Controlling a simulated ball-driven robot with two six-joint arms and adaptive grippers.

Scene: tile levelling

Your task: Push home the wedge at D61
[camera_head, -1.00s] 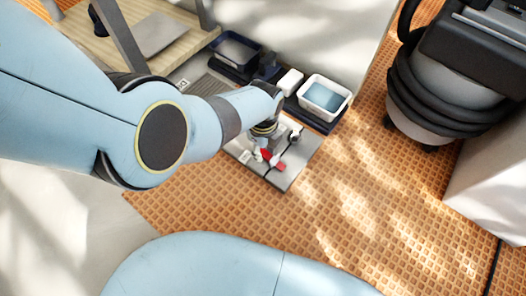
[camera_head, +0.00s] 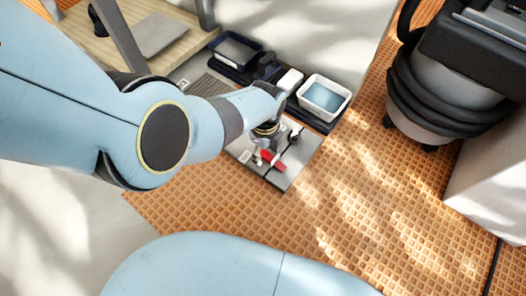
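A red wedge (camera_head: 272,160) lies across the dark joint between grey tiles (camera_head: 288,178) on the floor, in the middle of the head view. Small pale pieces, perhaps clips, sit beside it, too small to tell apart. My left gripper (camera_head: 266,139) points down at the tiles, just behind the wedge. Its fingers are small and partly hidden, so I cannot tell whether they are open or touch the wedge. A small white label lies on the left tile, but its writing is not legible. My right gripper is not in view.
A white tub with blue contents (camera_head: 323,97) and a dark bin (camera_head: 236,50) stand behind the tiles. A black and grey vacuum cleaner (camera_head: 432,105) stands at the right. A wooden bench (camera_head: 130,48) is at the upper left. The orange waffle floor (camera_head: 370,215) in front is clear.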

